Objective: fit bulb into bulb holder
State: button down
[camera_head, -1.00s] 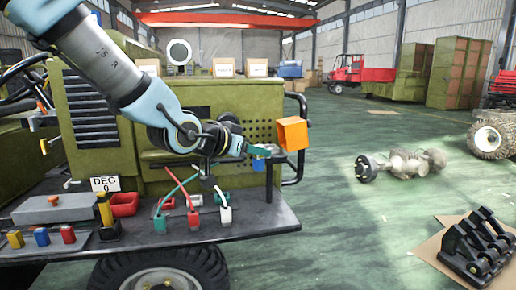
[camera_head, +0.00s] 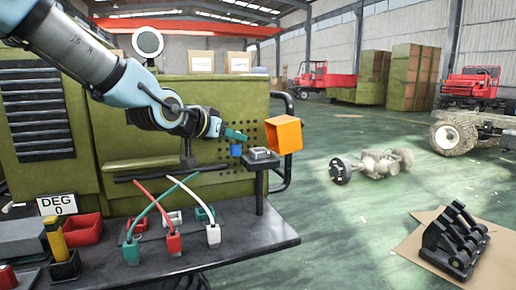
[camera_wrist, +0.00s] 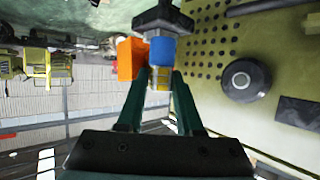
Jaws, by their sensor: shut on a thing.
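My gripper (camera_head: 236,136) has green fingers and is left of the orange box in the head view. In the wrist view, its fingers (camera_wrist: 158,84) are shut on a small bulb-like piece with a blue block (camera_wrist: 163,50) and a yellowish part. The blue block (camera_head: 236,150) hangs below the fingertips in the head view. A grey block on a black post (camera_head: 262,156), apparently the bulb holder, stands at the bench's right end, just right of the blue block. Its dark shape (camera_wrist: 162,17) shows beyond the piece in the wrist view. Contact cannot be told.
An open orange box (camera_head: 283,134) stands close behind the holder, by a black rail. Red, green and white plugs with crossing cables (camera_head: 172,240) stand on the bench. A green perforated panel (camera_head: 222,165) is behind my gripper.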

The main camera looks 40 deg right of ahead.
jog(key=w+d, duration=0.1)
jog(key=d, duration=0.3)
jog(key=w+d, duration=0.1)
jog(key=d, duration=0.3)
jog(key=w+d, duration=0.1)
jog(key=d, duration=0.3)
jog(key=shift+w, duration=0.2)
notch_tip(320, 180, down, 4)
jog(key=shift+r+p, duration=0.15)
jog(key=shift+p, duration=0.25)
jog(key=c, duration=0.6)
grip_release()
jog(key=shift+o, duration=0.2)
jog(key=shift+a+r, duration=0.1)
jog(key=shift+r, duration=0.05)
jog(key=shift+v, duration=5.9)
jog(key=shift+s, duration=0.1)
